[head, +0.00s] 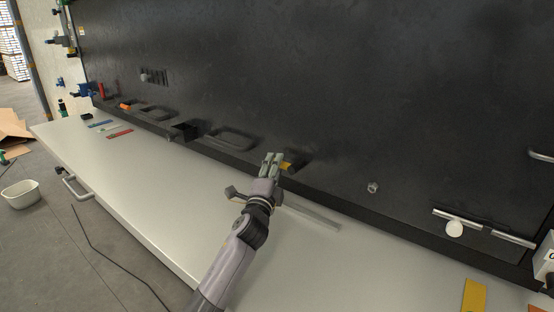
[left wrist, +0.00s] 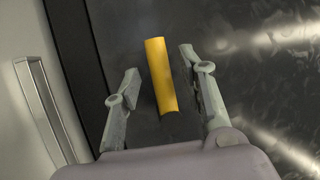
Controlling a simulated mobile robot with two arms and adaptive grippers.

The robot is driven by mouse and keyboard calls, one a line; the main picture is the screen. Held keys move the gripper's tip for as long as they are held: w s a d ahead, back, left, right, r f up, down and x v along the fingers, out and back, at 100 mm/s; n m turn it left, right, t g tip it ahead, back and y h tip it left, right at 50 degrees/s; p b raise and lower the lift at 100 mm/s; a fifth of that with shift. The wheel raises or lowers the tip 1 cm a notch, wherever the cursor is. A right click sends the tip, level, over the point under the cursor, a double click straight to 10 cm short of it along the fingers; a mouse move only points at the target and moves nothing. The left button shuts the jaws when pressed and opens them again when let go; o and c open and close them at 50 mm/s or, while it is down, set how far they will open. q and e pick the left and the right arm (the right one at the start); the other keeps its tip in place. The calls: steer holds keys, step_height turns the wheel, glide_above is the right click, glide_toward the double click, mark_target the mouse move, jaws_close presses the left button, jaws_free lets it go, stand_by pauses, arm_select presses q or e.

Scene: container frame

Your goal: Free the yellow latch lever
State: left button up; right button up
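The yellow latch lever (left wrist: 161,76) shows in the left wrist view as a yellow bar in front of the dark panel. In the head view only a small yellow part (head: 286,166) shows beside my left gripper's fingertips. My left gripper (left wrist: 156,68) is open, with one finger on each side of the lever; gaps show between the fingers and the lever. It also shows in the head view (head: 271,160), at the lower edge of the panel. My right gripper is not in either view.
The black panel (head: 300,80) rises behind the pale worktop (head: 150,180). A grey flat bar (head: 312,217) lies on the worktop near my left wrist. Recessed handles (head: 230,138) line the panel's lower left. A yellow plate (head: 474,296) lies at the front right.

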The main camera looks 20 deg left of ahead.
arm_select(q)
steer(key=shift+w+r, duration=0.2)
steer(key=shift+w, duration=0.8)
steer(key=shift+w+a, duration=0.1)
steer(key=shift+w, duration=0.25)
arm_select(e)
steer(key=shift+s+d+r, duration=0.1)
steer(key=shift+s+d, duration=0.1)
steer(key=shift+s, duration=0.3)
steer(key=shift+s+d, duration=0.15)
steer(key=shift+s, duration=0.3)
arm_select(q)
steer(key=shift+c, duration=0.6)
jaws_close()
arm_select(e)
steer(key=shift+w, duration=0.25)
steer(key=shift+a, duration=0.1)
